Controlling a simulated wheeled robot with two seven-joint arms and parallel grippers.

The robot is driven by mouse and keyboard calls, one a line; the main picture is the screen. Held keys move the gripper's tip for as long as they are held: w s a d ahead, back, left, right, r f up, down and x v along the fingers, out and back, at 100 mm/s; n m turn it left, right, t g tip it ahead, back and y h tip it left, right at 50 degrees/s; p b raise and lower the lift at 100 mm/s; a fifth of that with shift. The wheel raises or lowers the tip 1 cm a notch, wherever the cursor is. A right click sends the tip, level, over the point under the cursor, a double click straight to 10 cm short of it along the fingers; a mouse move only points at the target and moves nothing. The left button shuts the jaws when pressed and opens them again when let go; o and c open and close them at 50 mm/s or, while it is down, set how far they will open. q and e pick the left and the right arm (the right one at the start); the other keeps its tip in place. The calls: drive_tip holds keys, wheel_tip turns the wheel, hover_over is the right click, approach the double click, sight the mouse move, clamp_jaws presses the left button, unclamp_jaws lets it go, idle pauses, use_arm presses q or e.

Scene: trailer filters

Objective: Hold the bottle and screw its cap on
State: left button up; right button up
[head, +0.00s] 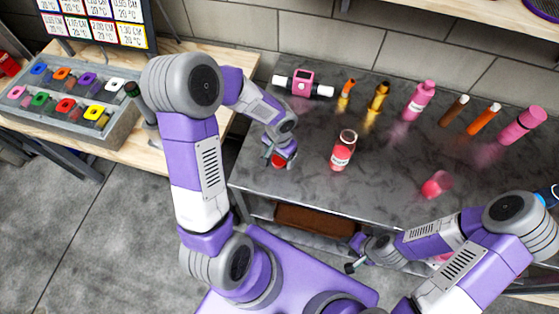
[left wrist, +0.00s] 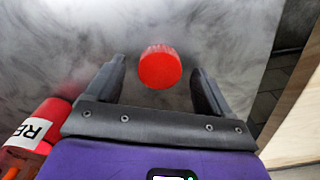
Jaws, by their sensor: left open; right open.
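The bottle (head: 342,152) stands upright and open on the dark worktop in the head view. It is clear with red contents and a white label; part of it shows at the lower left of the left wrist view (left wrist: 28,135). A round red cap (left wrist: 160,68) lies on the worktop between the spread fingers of my left gripper (head: 275,158), apart from both. The cap also shows in the head view (head: 279,162), partly hidden by that gripper. My right gripper (head: 352,261) is open and empty, low in front of the worktop's front edge, away from the bottle.
A small pink-red object (head: 437,184) lies right of the bottle. Pink bottles (head: 419,101) and orange and brown tubes stand along the back. A pink device (head: 303,83) is behind the left gripper. A grey tray (head: 70,105) of coloured caps sits on the wooden bench.

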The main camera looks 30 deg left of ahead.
sight(280, 160)
use_arm(q)
drive_tip(key=shift+f, duration=0.25)
drive_tip(key=c, duration=1.1)
wheel_tip(280, 160, up, 10)
drive_tip(key=p, duration=0.3)
drive_tip(key=shift+r, duration=0.1)
